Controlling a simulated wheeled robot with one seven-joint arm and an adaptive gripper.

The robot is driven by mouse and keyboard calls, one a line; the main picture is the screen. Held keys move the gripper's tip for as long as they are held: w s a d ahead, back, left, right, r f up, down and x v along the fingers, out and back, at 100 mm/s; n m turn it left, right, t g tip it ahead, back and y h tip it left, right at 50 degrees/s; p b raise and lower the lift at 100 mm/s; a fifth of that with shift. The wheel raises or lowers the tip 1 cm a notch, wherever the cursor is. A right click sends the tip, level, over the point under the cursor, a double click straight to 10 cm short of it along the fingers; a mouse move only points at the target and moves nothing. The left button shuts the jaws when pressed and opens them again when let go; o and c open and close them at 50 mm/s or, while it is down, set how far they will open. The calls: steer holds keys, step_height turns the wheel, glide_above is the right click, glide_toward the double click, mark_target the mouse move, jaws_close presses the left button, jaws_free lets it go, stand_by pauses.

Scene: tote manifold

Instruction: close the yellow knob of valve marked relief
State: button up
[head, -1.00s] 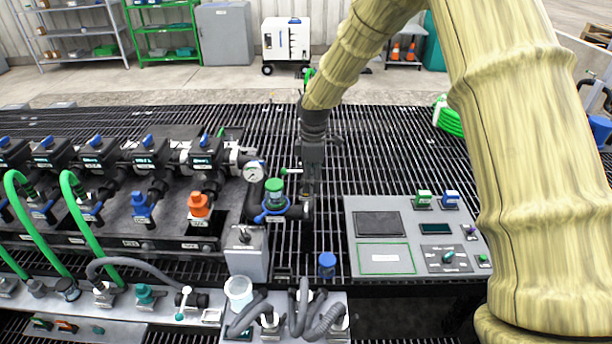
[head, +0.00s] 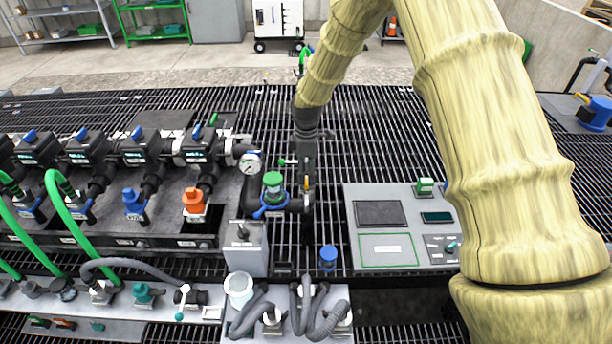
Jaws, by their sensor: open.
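My gripper (head: 306,168) points down at the right end of the pipe manifold, beside the green-capped fitting with a blue ring. It is open, though its fingers are small and dark here. A small yellow part (head: 307,181), perhaps the yellow knob, shows right at the fingertips. The gripper hides most of it, and I cannot tell whether they touch. No label reading relief is legible. The green cap (head: 272,181) and the round pressure gauge (head: 250,164) stand just left of the gripper.
Left are black valves with blue handles, a blue knob (head: 134,203) and an orange knob (head: 193,201). A grey control panel (head: 377,266) lies to the right. A blue-capped post (head: 328,254) and grey hoses (head: 318,310) are in front. Open grating lies behind.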

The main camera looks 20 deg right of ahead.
mark_target(306, 180)
steer(key=shift+f+p, duration=0.3)
steer(key=shift+f, duration=1.4)
steer(key=c, duration=1)
